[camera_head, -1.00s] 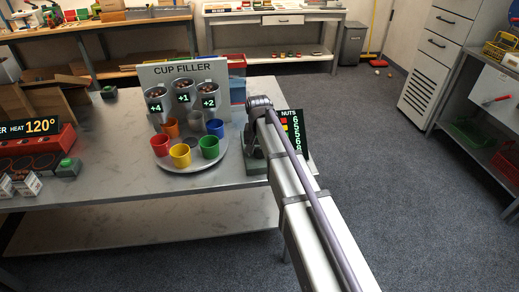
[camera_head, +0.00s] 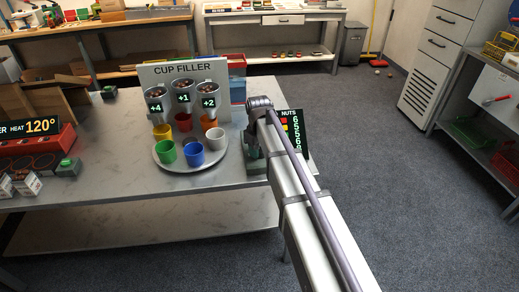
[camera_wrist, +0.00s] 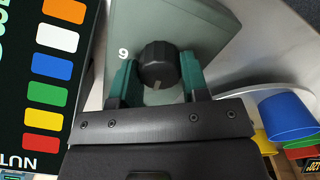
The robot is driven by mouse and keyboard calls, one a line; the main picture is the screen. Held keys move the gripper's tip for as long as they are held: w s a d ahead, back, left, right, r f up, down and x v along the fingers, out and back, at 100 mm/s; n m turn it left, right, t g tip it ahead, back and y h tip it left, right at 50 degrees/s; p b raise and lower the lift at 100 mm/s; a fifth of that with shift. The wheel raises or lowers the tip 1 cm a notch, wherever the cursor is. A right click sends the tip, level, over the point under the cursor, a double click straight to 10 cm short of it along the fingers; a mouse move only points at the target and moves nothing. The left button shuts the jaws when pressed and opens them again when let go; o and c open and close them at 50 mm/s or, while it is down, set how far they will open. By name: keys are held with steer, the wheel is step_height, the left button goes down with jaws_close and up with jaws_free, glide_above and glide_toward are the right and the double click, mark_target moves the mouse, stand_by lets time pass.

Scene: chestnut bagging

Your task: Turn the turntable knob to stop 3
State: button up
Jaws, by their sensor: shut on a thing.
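The dark round knob (camera_wrist: 158,62) sits on a grey-green box (camera_wrist: 185,22) in the wrist view. A pale pointer mark on it faces the bottom of that picture. One digit shows beside it, looking like a 9, though the lettering nearby is upside down; the other stop marks are hidden. My gripper (camera_wrist: 158,78) is shut on the knob, a green finger on each side. In the head view my arm hides the knob. The round grey turntable (camera_head: 220,166) carries several cups: green (camera_head: 165,153) and blue (camera_head: 193,154) in front, white (camera_head: 215,139) at right, yellow (camera_head: 161,133), red (camera_head: 183,122) and orange (camera_head: 208,122) behind.
The cup filler panel (camera_head: 180,69) stands behind the turntable, with funnels marked +4, +1 and +2 above the back cups. The nuts display (camera_head: 292,128) stands just right of my gripper. A red heater (camera_head: 40,147) is at the left.

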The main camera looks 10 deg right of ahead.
steer(key=shift+n, duration=0.5)
steer(key=o, duration=0.9)
step_height(320, 180, up, 11)
steer(key=p, duration=1)
steer(key=shift+s+a+p, duration=0.1)
steer(key=shift+p, duration=0.3)
steer(key=shift+f, duration=0.1)
